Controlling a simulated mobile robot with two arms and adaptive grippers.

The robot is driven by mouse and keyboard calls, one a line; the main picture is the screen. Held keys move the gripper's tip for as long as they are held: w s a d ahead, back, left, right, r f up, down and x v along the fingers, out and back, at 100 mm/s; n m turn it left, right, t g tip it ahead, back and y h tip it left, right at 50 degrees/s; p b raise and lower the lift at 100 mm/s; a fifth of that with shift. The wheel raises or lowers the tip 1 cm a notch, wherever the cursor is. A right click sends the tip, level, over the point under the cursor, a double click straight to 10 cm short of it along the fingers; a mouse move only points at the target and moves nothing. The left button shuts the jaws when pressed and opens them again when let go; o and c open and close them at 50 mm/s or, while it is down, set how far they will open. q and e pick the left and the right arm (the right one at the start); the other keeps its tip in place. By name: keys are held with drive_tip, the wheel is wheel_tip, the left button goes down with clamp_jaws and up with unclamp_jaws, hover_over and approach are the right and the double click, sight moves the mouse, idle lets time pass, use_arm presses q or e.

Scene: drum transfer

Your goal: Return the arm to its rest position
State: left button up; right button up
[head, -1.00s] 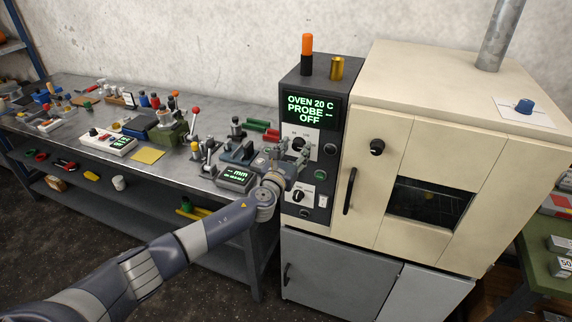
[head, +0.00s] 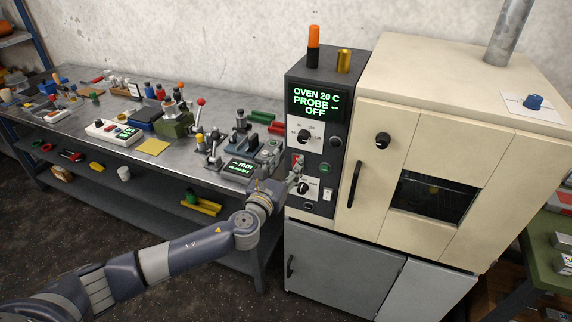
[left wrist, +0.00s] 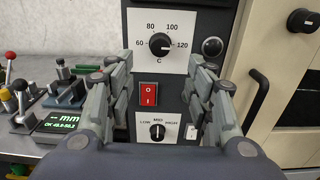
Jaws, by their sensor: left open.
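My left arm reaches in from the lower left of the head view. Its gripper (head: 297,180) is in front of the oven's dark control panel (head: 311,215). In the left wrist view the two fingers of the gripper (left wrist: 158,88) are open and apart with nothing between them. Beyond them show the red rocker switch (left wrist: 148,94), the temperature dial (left wrist: 160,43) turned toward 120, and the LOW-MID-HIGH knob (left wrist: 157,131). The oven display (head: 316,103) reads OVEN 20 C, PROBE --, OFF. My right gripper is not in view.
A steel workbench (head: 75,118) with tools, a yellow note and a gauge reading mm stands left of the panel. The cream oven (head: 470,85) with its shut door is to the right. Open dark floor (head: 130,225) lies in front of the bench.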

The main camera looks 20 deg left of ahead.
use_arm(q)
drive_tip(key=s+a+f+n+g+y+b, duration=0.1)
drive_tip(key=s+a+f+n+g, duration=0.2)
drive_tip(key=f, duration=0.8)
drive_tip(key=s+a+f+n+g+b, duration=0.15)
drive_tip(key=f+n, duration=0.35)
drive_tip(key=f, duration=0.5)
drive_tip(key=s+a+f+n+g+y+b, duration=0.1)
drive_tip(key=s+f+n+g, duration=0.2)
drive_tip(key=f, duration=0.8)
drive_tip(key=s+f+n+g+b, duration=0.2)
drive_tip(key=s+f+n+g, duration=0.2)
drive_tip(key=s+f+n, duration=1)
drive_tip(key=s+d+f+n+g+b, duration=0.1)
drive_tip(key=s+f+n, duration=0.2)
drive_tip(key=s+f, duration=0.4)
drive_tip(key=s+d+f+n+g+h+b, duration=0.1)
drive_tip(key=s+f, duration=0.6)
drive_tip(key=s, duration=1)
drive_tip(key=s+d+f+n+g+b, duration=0.1)
drive_tip(key=s+d+f+n+g, duration=0.2)
drive_tip(key=s, duration=1)
wheel_tip(320, 180, down, 4)
drive_tip(key=shift+r+n, duration=0.1)
drive_tip(key=shift+n, duration=1)
drive_tip(key=shift+d+g, duration=0.1)
drive_tip(key=shift+g, duration=0.15)
